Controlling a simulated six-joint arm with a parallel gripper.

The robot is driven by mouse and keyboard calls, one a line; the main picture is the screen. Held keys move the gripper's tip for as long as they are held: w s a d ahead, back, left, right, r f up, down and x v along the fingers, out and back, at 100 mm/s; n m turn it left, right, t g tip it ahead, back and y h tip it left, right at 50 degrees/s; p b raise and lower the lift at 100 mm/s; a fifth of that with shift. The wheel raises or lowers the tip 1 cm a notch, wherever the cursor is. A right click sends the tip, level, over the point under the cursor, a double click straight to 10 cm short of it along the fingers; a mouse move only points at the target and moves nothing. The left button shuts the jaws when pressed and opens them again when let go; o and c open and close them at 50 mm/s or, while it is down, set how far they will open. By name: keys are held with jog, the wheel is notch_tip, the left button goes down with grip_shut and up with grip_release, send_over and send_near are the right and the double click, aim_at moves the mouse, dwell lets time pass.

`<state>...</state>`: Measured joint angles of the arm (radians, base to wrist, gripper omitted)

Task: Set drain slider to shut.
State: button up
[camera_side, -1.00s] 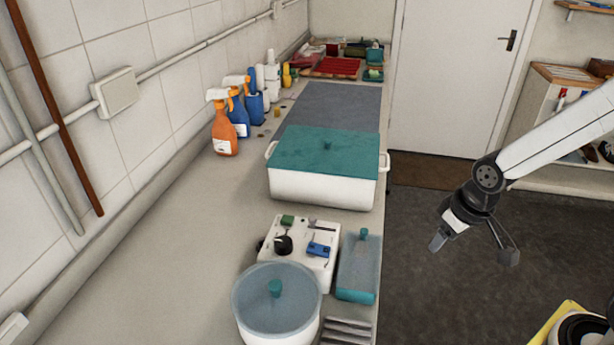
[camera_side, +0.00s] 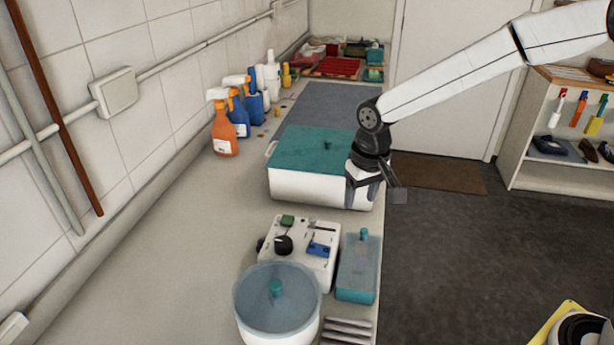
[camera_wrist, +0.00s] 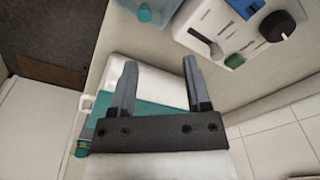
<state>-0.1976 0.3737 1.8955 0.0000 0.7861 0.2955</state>
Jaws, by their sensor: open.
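A white control panel (camera_side: 303,268) lies on the counter in the side view, with a black knob (camera_side: 283,245), a blue part (camera_side: 320,249), a green button (camera_side: 287,220) and a slot with a small dark slider (camera_side: 318,228). The panel also shows at the upper right of the wrist view (camera_wrist: 215,22), where the slot has a grey piece (camera_wrist: 216,50) at one end. I cannot read labels or which setting the slider is at. My gripper (camera_side: 362,190) is open and empty, beyond the panel and near the right end of the white box.
A white box (camera_side: 310,188) with a teal lid stands behind the panel, close to my gripper. A round pot (camera_side: 255,300) with a lid stands in front of the panel. A teal container (camera_side: 357,280) is right of it. Spray bottles (camera_side: 224,130) line the wall.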

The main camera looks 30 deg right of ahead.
jog(key=r+g, duration=0.1)
send_over(312, 218)
jog(key=shift+r+m, duration=0.15)
jog(key=shift+m, duration=0.15)
jog(key=shift+f, duration=3.9)
grip_shut()
